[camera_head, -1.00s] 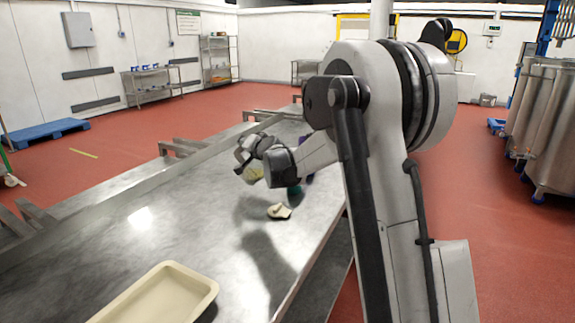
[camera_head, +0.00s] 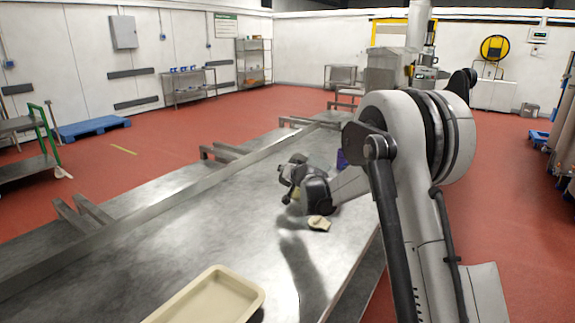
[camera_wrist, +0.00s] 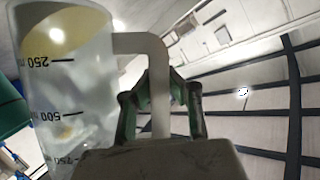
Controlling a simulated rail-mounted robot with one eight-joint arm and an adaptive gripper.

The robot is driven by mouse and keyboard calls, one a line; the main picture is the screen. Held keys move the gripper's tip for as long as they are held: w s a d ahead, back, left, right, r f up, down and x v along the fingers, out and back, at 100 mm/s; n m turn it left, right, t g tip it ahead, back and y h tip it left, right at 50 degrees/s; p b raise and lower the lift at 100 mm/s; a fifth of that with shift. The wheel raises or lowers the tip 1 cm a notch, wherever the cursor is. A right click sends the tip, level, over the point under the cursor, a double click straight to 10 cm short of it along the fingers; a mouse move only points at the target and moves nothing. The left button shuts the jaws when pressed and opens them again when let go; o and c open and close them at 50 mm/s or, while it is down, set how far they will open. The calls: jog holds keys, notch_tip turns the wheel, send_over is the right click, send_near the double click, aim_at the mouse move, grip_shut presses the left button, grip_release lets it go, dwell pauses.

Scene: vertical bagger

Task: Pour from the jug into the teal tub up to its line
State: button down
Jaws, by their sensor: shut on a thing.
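My gripper (camera_wrist: 160,105) is shut on the handle of a clear jug (camera_wrist: 85,100), which fills the left of the wrist view. The jug's printed marks appear inverted there, and pale yellow contents show near its 250 mark. In the head view my gripper (camera_head: 290,178) is above the steel table, with only a small yellowish part of the jug (camera_head: 294,195) showing. A green-teal surface (camera_wrist: 12,105) at the left edge of the wrist view, beside the jug, looks like the teal tub. Its line and inside are not visible. My wrist hides the tub in the head view.
A small beige item (camera_head: 319,223) lies on the steel table (camera_head: 150,245) near my wrist. A purple-blue object (camera_head: 342,159) stands behind my forearm. A cream tray (camera_head: 250,296) is at the front. The left of the table is clear, with a raised rail along its far edge.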

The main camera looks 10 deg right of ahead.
aim_at(293, 158)
jog(key=shift+s+d+r+n+g+h+p, duration=0.1)
jog(key=shift+d+r+n+g+h+p, duration=0.15)
jog(key=shift+n+p, duration=0.3)
jog(key=shift+d+r+n+g+h+p, duration=0.15)
jog(key=shift+n+h+p, duration=0.2)
jog(key=shift+n+p, duration=0.2)
jog(key=r, duration=0.1)
jog(key=d+r+n+h, duration=0.1)
jog(key=r+n+p, duration=0.1)
jog(key=shift+s+d+r+h, duration=0.1)
jog(key=shift+d+r+h, duration=0.25)
jog(key=shift+r+h, duration=0.05)
jog(key=w+a+r, duration=0.1)
jog(key=a+r, duration=0.1)
jog(key=a, duration=0.6)
jog(key=shift+a+r, duration=0.2)
jog(key=shift+a, duration=0.15)
